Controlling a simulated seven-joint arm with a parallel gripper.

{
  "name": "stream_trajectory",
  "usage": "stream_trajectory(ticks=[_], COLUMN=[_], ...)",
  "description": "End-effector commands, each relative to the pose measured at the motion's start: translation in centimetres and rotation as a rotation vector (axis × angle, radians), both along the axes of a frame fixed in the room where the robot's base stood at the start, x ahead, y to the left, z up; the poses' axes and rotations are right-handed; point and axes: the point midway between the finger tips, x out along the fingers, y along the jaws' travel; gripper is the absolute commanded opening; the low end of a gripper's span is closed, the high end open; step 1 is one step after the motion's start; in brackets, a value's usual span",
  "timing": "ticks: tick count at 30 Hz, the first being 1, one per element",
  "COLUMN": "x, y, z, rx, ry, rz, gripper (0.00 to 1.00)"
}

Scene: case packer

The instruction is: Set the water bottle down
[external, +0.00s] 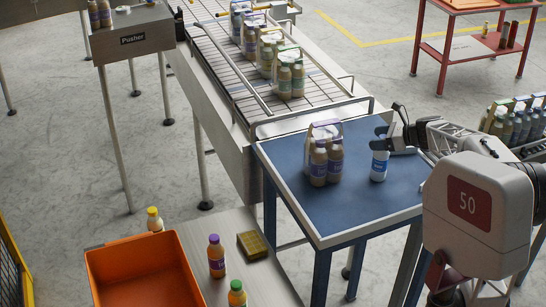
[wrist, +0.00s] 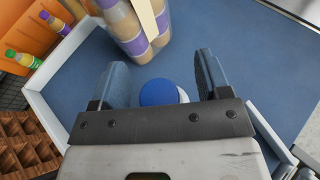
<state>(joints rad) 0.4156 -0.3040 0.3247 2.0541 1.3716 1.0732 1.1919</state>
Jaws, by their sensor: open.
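The water bottle (external: 379,160), white with a blue label, stands upright on the blue table (external: 340,207), right of a bottle pack. In the wrist view its blue cap (wrist: 158,92) shows between my finger pads, with a gap on each side; the bottle's lower part is hidden by my gripper's body. My gripper (external: 385,138) is at the height of the bottle's top. It is open, with the fingers apart in the wrist view (wrist: 160,80).
A carrier pack of brown bottles (external: 320,165) stands close by to the left. A conveyor (external: 225,50) with more packs adjoins the table's back edge. An orange bin (external: 140,270) and loose bottles are at the lower left. The table's front is clear.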

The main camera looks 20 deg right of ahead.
Motion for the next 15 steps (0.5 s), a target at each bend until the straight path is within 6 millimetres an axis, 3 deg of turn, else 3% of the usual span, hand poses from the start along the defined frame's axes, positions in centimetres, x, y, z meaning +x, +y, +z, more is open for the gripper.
stream_trajectory(ticks=[15], x=[-1.8], y=[-1.8], z=[1.3], rx=[0.000], ry=[0.000], rz=[-0.001], gripper=[0.70])
